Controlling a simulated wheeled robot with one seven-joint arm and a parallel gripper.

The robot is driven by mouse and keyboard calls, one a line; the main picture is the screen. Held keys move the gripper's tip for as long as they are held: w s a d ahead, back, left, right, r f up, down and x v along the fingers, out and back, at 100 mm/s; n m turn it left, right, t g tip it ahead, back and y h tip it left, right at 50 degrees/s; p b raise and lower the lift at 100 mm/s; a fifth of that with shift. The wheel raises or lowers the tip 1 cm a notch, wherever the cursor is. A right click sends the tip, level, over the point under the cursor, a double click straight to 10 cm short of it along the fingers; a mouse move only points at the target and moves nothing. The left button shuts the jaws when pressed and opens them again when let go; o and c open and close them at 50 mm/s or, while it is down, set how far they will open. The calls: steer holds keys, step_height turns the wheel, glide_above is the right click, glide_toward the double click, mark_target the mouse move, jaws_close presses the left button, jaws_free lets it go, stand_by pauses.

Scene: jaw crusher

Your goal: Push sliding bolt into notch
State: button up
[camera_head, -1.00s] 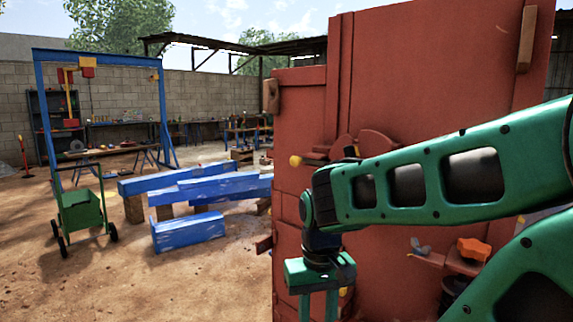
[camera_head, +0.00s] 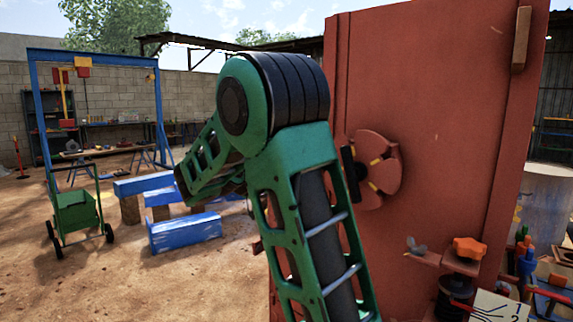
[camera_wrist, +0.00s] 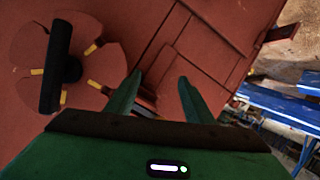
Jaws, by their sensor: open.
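The red crusher body (camera_head: 430,120) stands upright on the right in the head view. A round red disc (camera_head: 385,155) with yellow marks and a black bar is mounted on it. In the wrist view the disc (camera_wrist: 100,45) is at upper left, with its black bar (camera_wrist: 55,65) upright. My gripper (camera_wrist: 160,76) is open and empty in the wrist view, its green fingers pointing at the red panel (camera_wrist: 170,35) to the right of the disc. In the head view my arm hides the gripper and the panel's left edge. I cannot make out the sliding bolt or its notch.
An orange star-shaped knob (camera_head: 469,248) sits on a bracket at the panel's lower right. Tools crowd the lower right corner. Blue beams (camera_head: 185,232) and a green cart (camera_head: 75,217) stand on open dirt at left. A red tab (camera_wrist: 283,32) juts from the panel edge.

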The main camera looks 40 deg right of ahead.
steer(key=w+a+r+h, duration=0.4)
steer(key=w+r, duration=0.3)
steer(key=d, duration=1.1)
steer(key=shift+w+r, duration=0.2)
